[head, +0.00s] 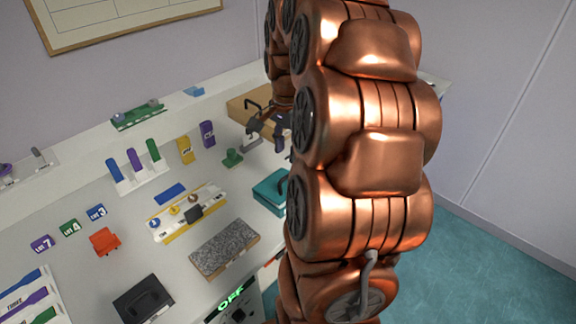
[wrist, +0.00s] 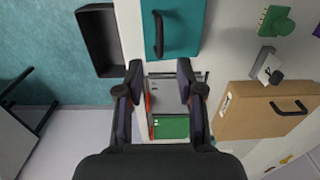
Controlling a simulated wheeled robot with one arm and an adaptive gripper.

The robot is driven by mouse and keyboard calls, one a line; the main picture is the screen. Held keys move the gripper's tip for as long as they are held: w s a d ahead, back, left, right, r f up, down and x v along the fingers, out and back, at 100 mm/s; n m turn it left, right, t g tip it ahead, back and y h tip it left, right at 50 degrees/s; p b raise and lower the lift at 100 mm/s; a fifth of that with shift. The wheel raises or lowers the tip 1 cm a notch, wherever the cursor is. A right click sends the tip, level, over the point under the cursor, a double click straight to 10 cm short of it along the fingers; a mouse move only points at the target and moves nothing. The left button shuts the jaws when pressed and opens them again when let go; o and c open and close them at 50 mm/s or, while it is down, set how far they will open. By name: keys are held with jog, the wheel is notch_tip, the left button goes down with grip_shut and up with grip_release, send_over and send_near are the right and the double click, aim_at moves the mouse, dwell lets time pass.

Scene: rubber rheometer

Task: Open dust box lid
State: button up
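My gripper (head: 270,130) is above the right part of the bench in the head view, partly hidden by my arm. In the wrist view my gripper (wrist: 161,80) has its fingers apart with nothing held between them. A brown box (wrist: 235,115) with a black handle (wrist: 288,107) on top lies right of the fingers. A teal box (wrist: 185,30) with a black handle (wrist: 158,33) lies above them. Both handles are clear of the fingers. The brown box (head: 238,110) and teal box (head: 268,188) also show in the head view. I cannot tell which one is the dust box.
A grey and green item (wrist: 170,127) shows beyond and between my fingers. An open black bin (wrist: 102,40) stands off the bench edge. A green stamp-like piece (head: 232,157), a speckled block (head: 224,247) and a black handled box (head: 142,301) are on the bench.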

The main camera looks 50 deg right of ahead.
aim_at(289, 174)
jog(key=shift+d, duration=0.35)
jog(key=shift+f, duration=0.25)
jog(key=shift+f+p, duration=1.05)
jog(key=shift+f, duration=2.6)
jog(key=shift+c, duration=0.2)
grip_shut()
